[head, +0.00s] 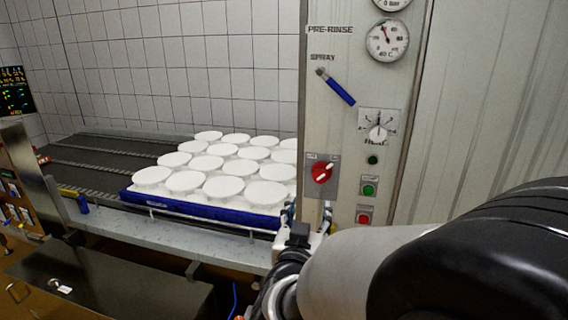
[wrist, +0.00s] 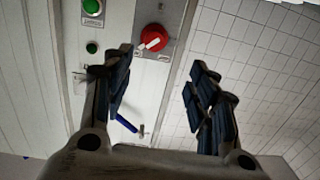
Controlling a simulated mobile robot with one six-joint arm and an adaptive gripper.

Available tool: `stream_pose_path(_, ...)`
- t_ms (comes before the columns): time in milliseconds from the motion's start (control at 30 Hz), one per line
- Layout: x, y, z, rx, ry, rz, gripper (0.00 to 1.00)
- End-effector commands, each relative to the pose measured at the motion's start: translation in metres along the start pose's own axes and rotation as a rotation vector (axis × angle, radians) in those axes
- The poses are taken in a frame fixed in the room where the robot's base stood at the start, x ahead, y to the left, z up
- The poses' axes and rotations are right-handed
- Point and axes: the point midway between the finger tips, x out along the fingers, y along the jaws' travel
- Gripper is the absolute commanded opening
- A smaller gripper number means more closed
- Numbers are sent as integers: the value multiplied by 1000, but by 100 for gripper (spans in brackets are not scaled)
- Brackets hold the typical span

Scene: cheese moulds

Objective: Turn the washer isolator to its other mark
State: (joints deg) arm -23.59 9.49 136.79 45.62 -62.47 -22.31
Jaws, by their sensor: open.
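The washer isolator (head: 321,173) is a red rotary knob on a grey plate on the panel, with two small labels along the plate's top that I cannot read. Its white pointer is tilted to the upper right in the head view. In the wrist view, which is turned about upside down, the red knob (wrist: 154,37) shows beyond the fingers, its pointer to the lower left. My gripper (head: 308,217) is below the knob in the head view, fingers up. In the wrist view its fingers (wrist: 163,95) are wide apart with nothing between them, and apart from the knob.
A green button (head: 369,187) and a red button (head: 364,215) sit right of the isolator. A blue spray lever (head: 338,90), a dial (head: 378,132) and gauges are above. A blue tray (head: 140,199) of white moulds stands on the conveyor at left, close to my gripper.

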Motion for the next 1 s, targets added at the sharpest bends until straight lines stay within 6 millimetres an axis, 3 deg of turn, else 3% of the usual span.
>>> stream_pose_path(267, 14, 5, -4, -18, 42, 44, 53)
stream_pose_path(800, 126, 9, -8, -17, 41, 41, 53)
stream_pose_path(1000, 158, 10, -10, -18, 41, 39, 53)
